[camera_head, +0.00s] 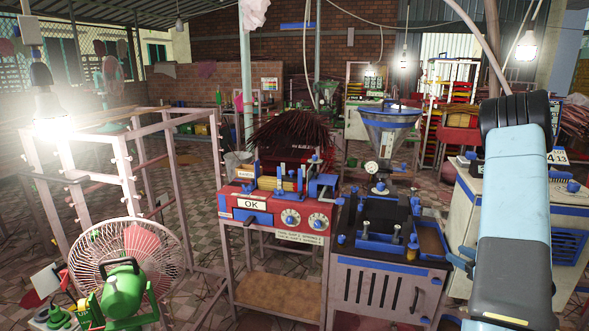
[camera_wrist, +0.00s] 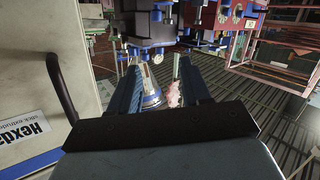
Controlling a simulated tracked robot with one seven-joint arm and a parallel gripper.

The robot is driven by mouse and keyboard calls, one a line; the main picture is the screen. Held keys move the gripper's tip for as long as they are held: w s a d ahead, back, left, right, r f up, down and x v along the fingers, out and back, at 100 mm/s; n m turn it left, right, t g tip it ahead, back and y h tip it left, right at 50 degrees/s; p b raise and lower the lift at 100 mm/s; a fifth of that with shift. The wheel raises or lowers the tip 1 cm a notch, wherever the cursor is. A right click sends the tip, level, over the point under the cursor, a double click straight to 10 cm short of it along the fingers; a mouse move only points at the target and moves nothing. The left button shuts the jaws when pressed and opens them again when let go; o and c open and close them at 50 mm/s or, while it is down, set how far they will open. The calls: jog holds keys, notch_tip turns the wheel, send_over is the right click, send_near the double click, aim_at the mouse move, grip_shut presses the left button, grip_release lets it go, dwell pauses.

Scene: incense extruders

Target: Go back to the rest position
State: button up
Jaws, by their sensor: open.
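My gripper (camera_wrist: 160,68) shows in the wrist view, with its two dark blue fingers spread apart. I see nothing held between them. A pale pink shape and a blue and white part show beyond the gap, farther off. My light blue arm rises on the right side of the head view, in front of a white cabinet (camera_head: 462,215).
A red machine marked OK (camera_head: 250,204) stands mid-view beside a blue and black machine (camera_head: 390,262) below a metal funnel (camera_head: 388,130). A fan (camera_head: 125,275) and a pink frame (camera_head: 125,175) stand left. A labelled white cabinet (camera_wrist: 60,70) is close to the gripper's left.

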jog(key=w+a+r+m+g+h, duration=0.1)
jog(key=w+a+r+h, duration=0.15)
jog(key=r, duration=0.65)
jog(key=w+a+r+m+g+h, duration=0.15)
jog(key=r+h, duration=0.25)
jog(key=r, duration=0.4)
jog(key=s+a+r+m+h, duration=0.2)
jog(key=s+a+r, duration=0.2)
jog(key=r, duration=0.2)
jog(key=s+a+r+g+y, duration=0.1)
jog(key=s+a+r+g, duration=0.1)
jog(key=s+a, duration=0.4)
jog(key=s+a+r+m+g+y, duration=0.1)
jog(key=s+a+r+g, duration=0.1)
jog(key=s+a, duration=0.5)
jog(key=s+a+r+m+g+y, duration=0.1)
jog(key=s+a+r+g, duration=0.2)
jog(key=s+a, duration=0.4)
jog(key=s, duration=0.9)
jog(key=shift+a, duration=0.15)
jog(key=shift+c, duration=0.4)
